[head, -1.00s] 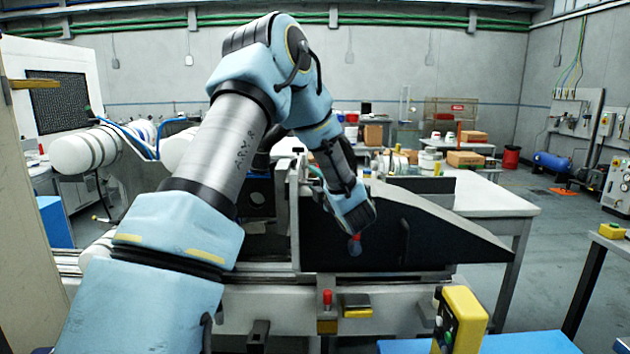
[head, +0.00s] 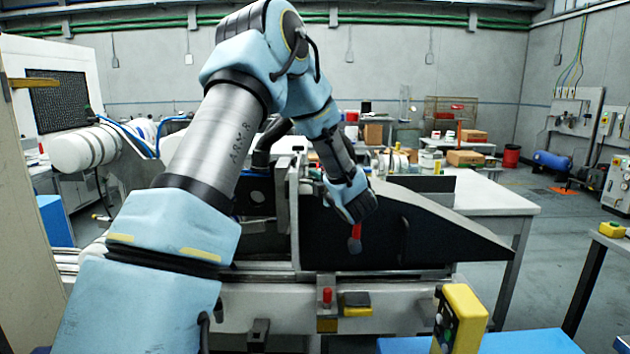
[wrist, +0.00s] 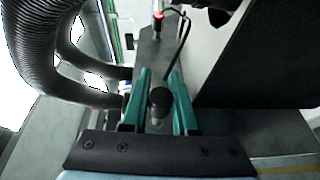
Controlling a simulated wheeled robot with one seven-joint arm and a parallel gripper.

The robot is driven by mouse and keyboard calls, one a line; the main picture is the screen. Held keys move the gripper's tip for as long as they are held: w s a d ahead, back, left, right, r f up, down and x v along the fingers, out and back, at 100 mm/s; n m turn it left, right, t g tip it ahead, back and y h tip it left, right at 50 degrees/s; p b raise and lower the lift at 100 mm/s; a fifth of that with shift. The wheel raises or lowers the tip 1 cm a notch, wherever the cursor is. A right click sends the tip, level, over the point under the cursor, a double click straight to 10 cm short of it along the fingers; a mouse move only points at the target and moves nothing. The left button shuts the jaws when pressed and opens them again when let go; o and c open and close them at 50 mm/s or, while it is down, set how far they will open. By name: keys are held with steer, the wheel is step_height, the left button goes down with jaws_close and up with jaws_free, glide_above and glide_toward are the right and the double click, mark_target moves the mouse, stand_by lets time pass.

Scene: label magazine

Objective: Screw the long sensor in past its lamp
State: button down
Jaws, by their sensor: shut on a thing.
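My gripper (wrist: 160,88) has its teal fingers closed on either side of a dark cylindrical piece, which looks like the long sensor (wrist: 160,98). Its lower end is hard to make out. A small red lamp (wrist: 158,15) shows at the top of the wrist view on a grey bracket (wrist: 150,50), beyond the fingertips. A thin black cable (wrist: 183,40) curves down from near the lamp towards the fingers. In the head view my gripper (head: 355,214) points down in front of the machine's dark side plate (head: 420,230). The held piece is not clear there.
A ribbed dark hose (wrist: 45,60) lies left of the fingers, and a dark panel (wrist: 265,60) stands to the right. A yellow control box (head: 462,318) stands front right. A white table (head: 495,197) is behind.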

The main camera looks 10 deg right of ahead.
steer(key=shift+f+g, duration=0.2)
steer(key=shift+g, duration=0.3)
steer(key=c, duration=0.7)
jaws_free()
steer(key=b+v, duration=0.4)
steer(key=v, duration=0.6)
steer(key=shift+s, duration=0.4)
